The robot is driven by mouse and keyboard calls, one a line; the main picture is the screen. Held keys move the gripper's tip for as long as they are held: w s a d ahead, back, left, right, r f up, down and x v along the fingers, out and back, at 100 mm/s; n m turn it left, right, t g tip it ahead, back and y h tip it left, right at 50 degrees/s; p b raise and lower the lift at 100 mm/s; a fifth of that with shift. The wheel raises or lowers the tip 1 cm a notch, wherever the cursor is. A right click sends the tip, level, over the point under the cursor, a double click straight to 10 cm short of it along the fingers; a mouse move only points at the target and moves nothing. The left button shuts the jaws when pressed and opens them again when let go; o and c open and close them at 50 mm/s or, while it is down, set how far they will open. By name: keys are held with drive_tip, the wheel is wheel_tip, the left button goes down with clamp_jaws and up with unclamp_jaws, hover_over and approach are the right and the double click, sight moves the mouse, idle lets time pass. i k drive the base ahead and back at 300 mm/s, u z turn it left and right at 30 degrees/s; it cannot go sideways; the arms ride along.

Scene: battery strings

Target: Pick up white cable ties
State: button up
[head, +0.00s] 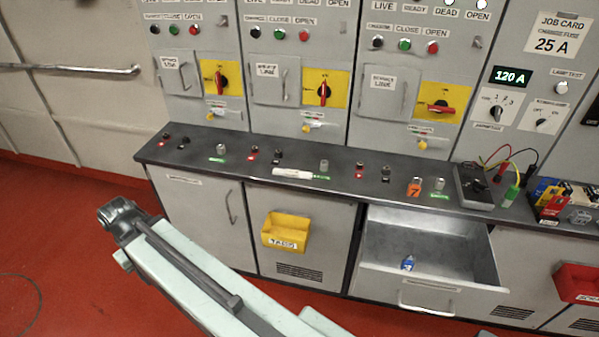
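A white, narrow bundle (292,174) lies flat on the dark counter ledge, left of the middle; it looks like the white cable ties, but it is too small to make out single ties. My pale arm link (215,290) rises from the bottom edge towards the left and ends in a dark joint, well to the left of the bundle and in front of the cabinets. No gripper fingers can be made out, and nothing of mine touches the bundle.
The counter ledge (340,163) also holds small terminals, an orange tag (414,187) and a black meter (473,187) with leads. Below, a yellow bin (285,230) hangs on a door. An open drawer (430,280) holds a blue item (407,263). A red bin (578,284) is at right.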

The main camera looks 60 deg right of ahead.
sight(290, 173)
drive_tip(key=u, duration=0.1)
drive_tip(key=i, duration=0.9)
drive_tip(key=z, duration=0.1)
